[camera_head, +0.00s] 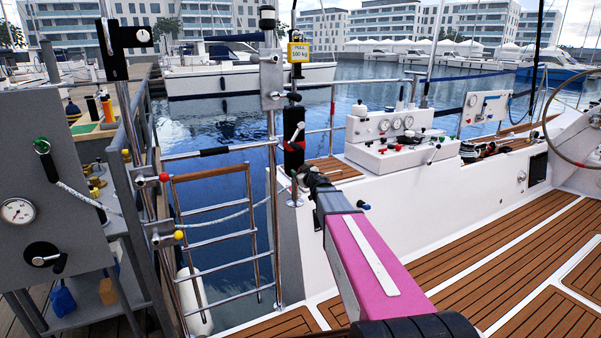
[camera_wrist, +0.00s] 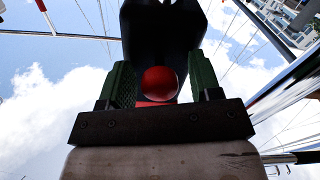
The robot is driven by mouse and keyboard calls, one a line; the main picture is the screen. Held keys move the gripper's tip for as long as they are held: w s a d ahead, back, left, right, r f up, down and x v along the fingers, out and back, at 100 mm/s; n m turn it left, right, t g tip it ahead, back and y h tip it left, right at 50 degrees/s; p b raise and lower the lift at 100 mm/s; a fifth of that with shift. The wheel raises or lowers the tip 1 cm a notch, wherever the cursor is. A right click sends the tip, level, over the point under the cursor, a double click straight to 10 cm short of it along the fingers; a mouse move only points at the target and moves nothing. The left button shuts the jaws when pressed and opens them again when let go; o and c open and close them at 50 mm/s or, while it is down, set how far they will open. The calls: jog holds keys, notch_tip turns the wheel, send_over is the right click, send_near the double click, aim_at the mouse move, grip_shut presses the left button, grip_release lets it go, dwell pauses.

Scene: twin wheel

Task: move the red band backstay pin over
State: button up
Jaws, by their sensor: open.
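A black backstay body (camera_head: 293,158) with a red band and a pale lever stands on the steel pole in the head view. My gripper (camera_head: 312,180) is at its lower right, small and partly merged with the dark parts there. In the wrist view my gripper (camera_wrist: 162,76) is open, with green pads on either side of a red ball knob (camera_wrist: 160,84). The knob sits between the pads, and I see a gap on its right; contact on its left cannot be told. A black housing (camera_wrist: 162,30) rises beyond the knob. The pin itself is not clearly seen.
A boarding ladder (camera_head: 215,240) and rails stand left of the pole. A grey panel (camera_head: 40,190) with a gauge is at far left. A white console (camera_head: 395,135) with levers and gauges is to the right. The teak deck (camera_head: 520,245) is open at lower right.

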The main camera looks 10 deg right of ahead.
jog(key=v, duration=1)
jog(key=shift+s+d, duration=0.15)
jog(key=shift+s, duration=0.25)
jog(key=s+d+f+m+g+h, duration=0.5)
jog(key=s+f+m+g+h, duration=0.3)
jog(key=f, duration=0.5)
jog(key=s+a+f+g, duration=0.2)
jog(key=s+f+g, duration=0.1)
jog(key=s, duration=0.3)
jog(key=s+a+f+g+y, duration=0.1)
jog(key=s+a+f+g, duration=0.2)
jog(key=s, duration=0.4)
jog(key=s+a+f+g+y, duration=0.1)
jog(key=s+a+f+g, duration=0.2)
jog(key=s, duration=0.4)
jog(key=shift+s+n, duration=0.2)
jog(key=shift+n, duration=0.2)
